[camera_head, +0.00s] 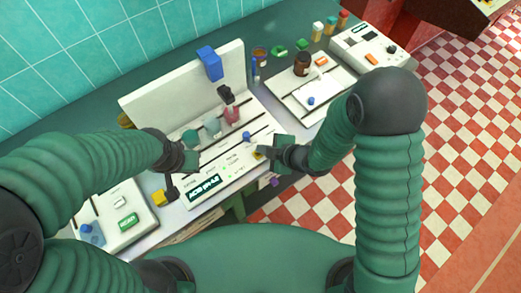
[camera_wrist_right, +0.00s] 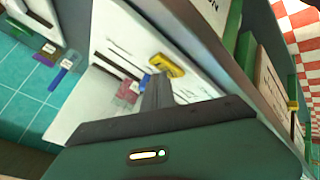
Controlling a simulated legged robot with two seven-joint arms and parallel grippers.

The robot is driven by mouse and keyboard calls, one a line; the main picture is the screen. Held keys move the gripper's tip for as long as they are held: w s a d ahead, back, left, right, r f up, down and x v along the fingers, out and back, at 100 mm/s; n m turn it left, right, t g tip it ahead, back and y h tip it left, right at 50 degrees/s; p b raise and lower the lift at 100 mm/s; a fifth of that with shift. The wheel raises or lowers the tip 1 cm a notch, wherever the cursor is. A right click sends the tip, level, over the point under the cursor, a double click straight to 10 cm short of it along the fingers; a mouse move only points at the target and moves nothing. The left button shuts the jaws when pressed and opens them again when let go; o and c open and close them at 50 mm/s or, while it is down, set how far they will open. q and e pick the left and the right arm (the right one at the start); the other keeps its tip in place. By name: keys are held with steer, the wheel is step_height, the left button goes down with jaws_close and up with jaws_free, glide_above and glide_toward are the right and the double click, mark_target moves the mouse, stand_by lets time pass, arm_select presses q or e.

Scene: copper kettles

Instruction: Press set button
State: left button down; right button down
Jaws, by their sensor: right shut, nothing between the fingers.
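The white machine (camera_head: 222,183) stands in the middle of the bench, with a lit display (camera_head: 204,187) and small labels and buttons on its front panel. A yellow button (camera_head: 258,154) sits toward the panel's right end; its label is too small to read. It also shows in the right wrist view (camera_wrist_right: 167,66). My right gripper (camera_head: 267,152) is shut and empty, its tips close to the yellow button; contact cannot be told. Its shut fingers also show in the wrist view (camera_wrist_right: 157,88). My left gripper (camera_head: 188,158) is over the machine's left part; its fingers are unclear.
A white unit with a green button (camera_head: 128,222) is at front left. A tray (camera_head: 285,101) with a brown jar (camera_head: 302,64) is to the right, with another device (camera_head: 366,48) behind it. A blue block (camera_head: 210,63) is at the machine's upright back panel.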

steer(key=shift+r, duration=0.1)
steer(key=shift+r+p, duration=0.75)
step_height(320, 180, up, 5)
steer(key=p, duration=0.4)
stand_by(0.4)
stand_by(0.4)
